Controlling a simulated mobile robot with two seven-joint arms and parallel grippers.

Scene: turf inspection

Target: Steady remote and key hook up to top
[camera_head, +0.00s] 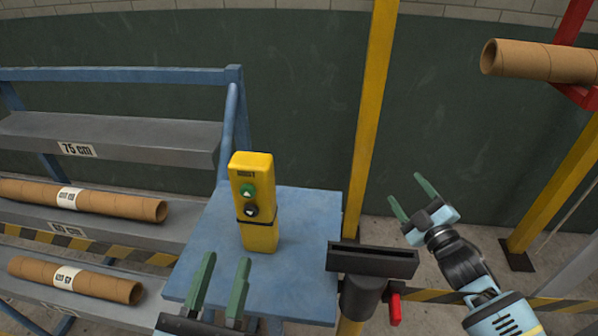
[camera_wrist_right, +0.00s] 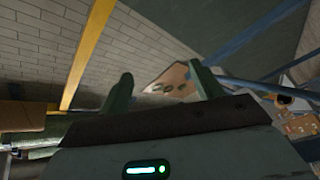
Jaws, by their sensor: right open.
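The yellow remote (camera_head: 257,215) stands upright on a blue table (camera_head: 305,225) in the head view. Its front has a green button above a dark button, each with a light arrow mark, and a dark band crosses it. My left gripper (camera_head: 226,260) is open and empty, in front of and below the remote in the picture, apart from it. My right gripper (camera_head: 405,188) is open and empty, off to the right of the yellow post; its two fingers also show in the right wrist view (camera_wrist_right: 160,80). No hook can be made out in either view.
A blue rack (camera_head: 120,75) with cardboard tubes (camera_head: 85,198) stands at the left. A yellow post (camera_head: 370,110) rises behind the table's right edge. A dark T-shaped fixture (camera_head: 372,262) with a red knob stands right of the table. Another tube (camera_head: 540,62) rests on a red support (camera_head: 575,95).

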